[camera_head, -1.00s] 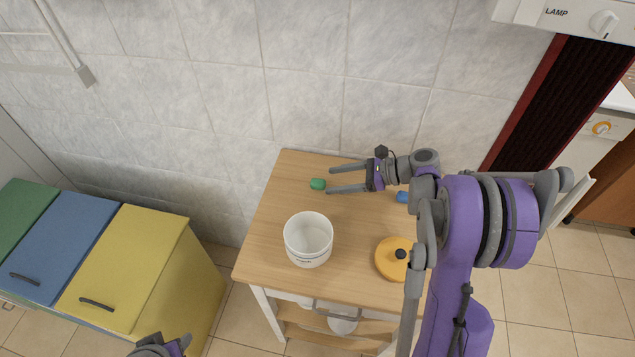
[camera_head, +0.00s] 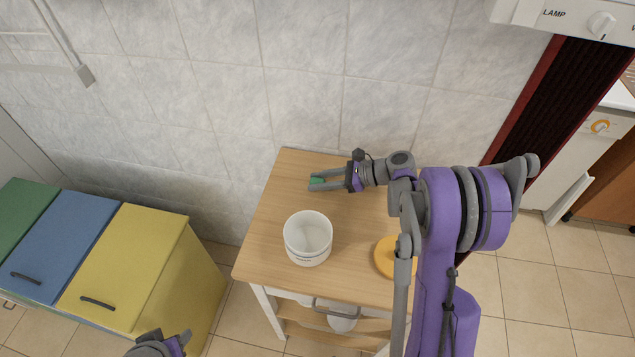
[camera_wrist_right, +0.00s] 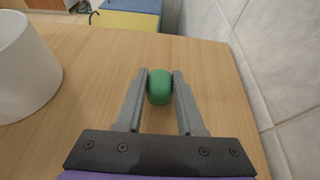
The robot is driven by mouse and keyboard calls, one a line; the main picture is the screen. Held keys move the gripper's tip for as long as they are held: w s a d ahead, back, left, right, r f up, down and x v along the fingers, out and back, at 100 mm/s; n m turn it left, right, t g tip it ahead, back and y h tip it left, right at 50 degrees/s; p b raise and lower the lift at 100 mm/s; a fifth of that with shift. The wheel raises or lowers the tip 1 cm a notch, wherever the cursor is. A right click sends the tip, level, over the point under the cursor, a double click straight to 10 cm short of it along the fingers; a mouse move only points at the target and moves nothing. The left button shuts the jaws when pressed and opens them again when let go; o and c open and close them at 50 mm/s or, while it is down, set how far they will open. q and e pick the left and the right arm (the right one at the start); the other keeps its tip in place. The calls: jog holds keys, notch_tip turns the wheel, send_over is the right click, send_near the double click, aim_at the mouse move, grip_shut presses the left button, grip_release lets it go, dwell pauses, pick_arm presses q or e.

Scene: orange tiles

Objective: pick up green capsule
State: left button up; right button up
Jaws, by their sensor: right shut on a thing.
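The green capsule (camera_head: 318,181) is at the back of the wooden table, between the fingertips of my right gripper (camera_head: 312,182). In the right wrist view the green capsule (camera_wrist_right: 160,87) sits between the two grey fingers (camera_wrist_right: 161,84), which touch it on both sides. My right gripper is shut on it. The capsule appears at table level; I cannot tell whether it touches the top. My left gripper (camera_head: 170,345) shows only in part at the bottom edge, and its fingers are not clear.
A white pot (camera_head: 308,240) stands on the wooden table (camera_head: 265,250) in front of the capsule. A yellow lid (camera_head: 387,258) lies to the right, partly behind my right arm. The tiled wall (camera_head: 310,80) is close behind the table. Coloured bins (camera_head: 140,260) stand at left.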

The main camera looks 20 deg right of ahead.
grip_shut()
jog(key=shift+r, duration=0.1)
